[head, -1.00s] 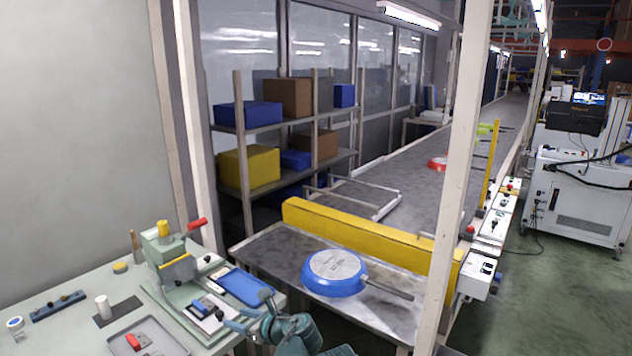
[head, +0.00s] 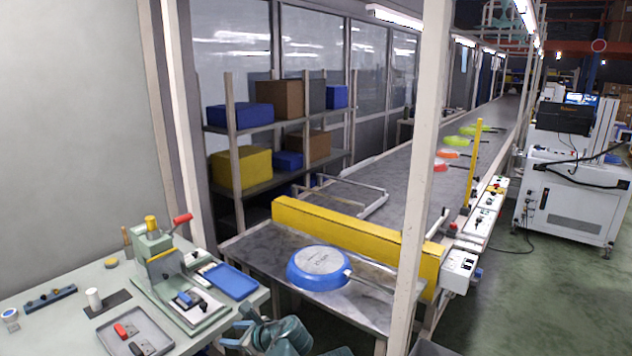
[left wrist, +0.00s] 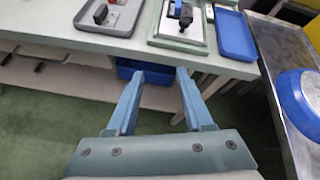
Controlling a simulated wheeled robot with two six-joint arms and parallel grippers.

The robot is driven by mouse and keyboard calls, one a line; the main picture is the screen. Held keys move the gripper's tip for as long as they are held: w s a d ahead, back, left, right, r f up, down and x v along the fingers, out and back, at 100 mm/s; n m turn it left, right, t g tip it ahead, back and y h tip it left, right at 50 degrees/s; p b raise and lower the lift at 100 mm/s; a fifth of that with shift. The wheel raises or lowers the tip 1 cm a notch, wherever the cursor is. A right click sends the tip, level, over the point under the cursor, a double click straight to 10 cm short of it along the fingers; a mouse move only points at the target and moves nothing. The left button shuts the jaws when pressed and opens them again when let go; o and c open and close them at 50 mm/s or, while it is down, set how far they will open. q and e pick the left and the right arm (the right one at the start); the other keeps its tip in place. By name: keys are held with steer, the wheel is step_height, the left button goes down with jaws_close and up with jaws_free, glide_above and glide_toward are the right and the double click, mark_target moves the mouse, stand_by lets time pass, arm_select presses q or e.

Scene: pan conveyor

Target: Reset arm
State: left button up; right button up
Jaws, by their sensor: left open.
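My left gripper (head: 236,335) is low in the head view, just off the front corner of the workbench. In the left wrist view its two blue fingers (left wrist: 158,95) are spread apart with nothing between them. They point toward the edge of the workbench (left wrist: 60,42), over the floor and a lower shelf. My right gripper is not in view. A blue pan (head: 318,268) lies upside down at the near end of the conveyor, and its rim shows at the right of the left wrist view (left wrist: 300,95).
The workbench holds a green hand press (head: 165,265), a blue tray (head: 231,282) and a grey tray (head: 135,332) with small parts. A yellow barrier (head: 350,237) crosses the conveyor (head: 390,190). Orange and green pans (head: 450,154) lie farther up. A white post (head: 420,180) stands in front.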

arm_select(q)
steer(key=s+d+f+n+g+h, duration=0.25)
steer(key=s+f+n+h, duration=0.3)
steer(key=n, duration=0.55)
steer(key=s+d+f+n+g+h, duration=0.1)
steer(key=s+f+n+g+h, duration=0.5)
steer(key=n, duration=0.5)
steer(key=s+d+r+m+y+p, duration=0.1)
steer(key=s+d+r+m+p, duration=0.1)
steer(key=s+d+r+p, duration=0.1)
steer(key=s+d+r+m+t+y+p, duration=0.1)
steer(key=s+d+r+y+p, duration=0.1)
steer(key=s+d+r+p, duration=0.2)
steer(key=d+r, duration=0.1)
steer(key=d, duration=0.2)
steer(key=shift+d+m, duration=0.4)
steer(key=shift+t, duration=0.25)
